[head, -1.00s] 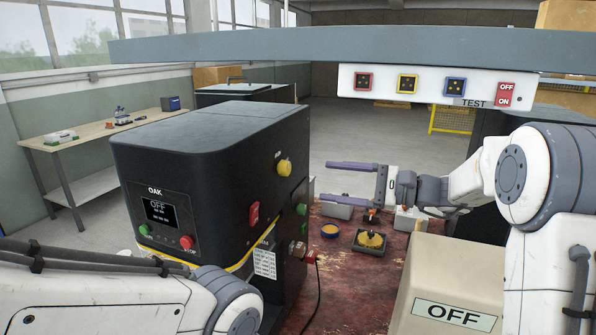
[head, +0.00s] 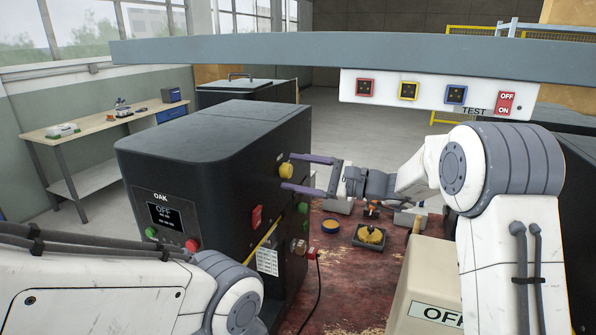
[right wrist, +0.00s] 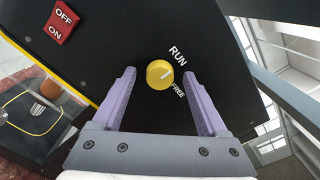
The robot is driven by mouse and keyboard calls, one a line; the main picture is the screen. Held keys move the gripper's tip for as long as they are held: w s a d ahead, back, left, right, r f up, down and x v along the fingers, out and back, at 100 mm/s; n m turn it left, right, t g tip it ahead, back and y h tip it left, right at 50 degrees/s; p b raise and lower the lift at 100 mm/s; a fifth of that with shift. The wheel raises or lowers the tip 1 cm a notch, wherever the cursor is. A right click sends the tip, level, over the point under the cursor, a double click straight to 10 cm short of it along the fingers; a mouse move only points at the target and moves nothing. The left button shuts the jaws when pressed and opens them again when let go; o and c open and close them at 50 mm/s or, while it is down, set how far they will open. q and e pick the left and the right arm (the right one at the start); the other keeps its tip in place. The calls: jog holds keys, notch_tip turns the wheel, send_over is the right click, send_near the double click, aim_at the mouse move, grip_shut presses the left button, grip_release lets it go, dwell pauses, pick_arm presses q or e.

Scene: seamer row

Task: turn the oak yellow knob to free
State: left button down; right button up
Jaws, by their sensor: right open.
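The oak yellow knob (head: 286,171) is on the right side face of the black OAK machine (head: 215,150). In the right wrist view the knob (right wrist: 159,74) has a short pale mark on its face, pointing to the upper right, seemingly toward RUN. The RUN label is above right of it and FREE is below right. My right gripper (head: 284,172) is open, one finger on each side of the knob, with gaps still showing in the right wrist view. My left gripper is out of view; only its arm shows.
A red OFF/ON switch (head: 257,217) and a green button (head: 303,208) are on the same face. A grey beam (head: 340,46) with a TEST panel (head: 435,90) crosses above. Below are a yellow knob on a dark base (head: 370,236) and a beige OFF box (head: 430,270).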

grip_shut()
